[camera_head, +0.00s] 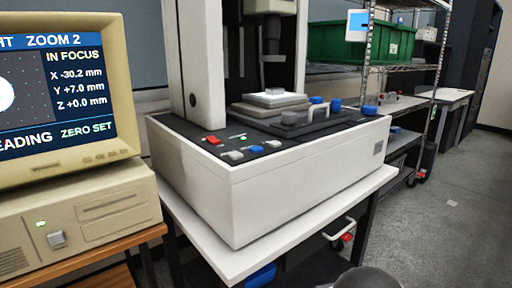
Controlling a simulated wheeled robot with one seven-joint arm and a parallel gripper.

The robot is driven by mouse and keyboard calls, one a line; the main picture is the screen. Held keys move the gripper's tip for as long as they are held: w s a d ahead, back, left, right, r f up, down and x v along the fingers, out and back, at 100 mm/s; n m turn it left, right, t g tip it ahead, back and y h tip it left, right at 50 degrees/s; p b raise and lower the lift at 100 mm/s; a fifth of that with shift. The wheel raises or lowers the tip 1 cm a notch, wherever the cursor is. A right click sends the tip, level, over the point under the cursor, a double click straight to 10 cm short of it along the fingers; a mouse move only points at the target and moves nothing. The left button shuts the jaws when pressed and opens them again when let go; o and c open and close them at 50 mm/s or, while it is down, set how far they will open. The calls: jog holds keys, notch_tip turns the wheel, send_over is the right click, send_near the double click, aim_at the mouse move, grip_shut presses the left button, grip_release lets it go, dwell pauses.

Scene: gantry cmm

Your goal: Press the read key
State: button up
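The measuring machine (290,190) is a white and black unit on a white-topped stand. Its front left panel carries a red key (213,140), a blue key (256,149) and two pale keys, one left of the blue key (232,155) and one right of it (273,144). A small green light (243,137) glows behind them. No key label is legible, so I cannot tell which is the read key.
A pale block (275,98) sits on the machine's stage under the column head, with blue knobs (336,104) at right. A beige computer (80,220) supports the monitor. A wire shelf with a green bin (345,42) stands behind.

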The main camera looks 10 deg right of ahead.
grip_shut()
dwell(1.5)
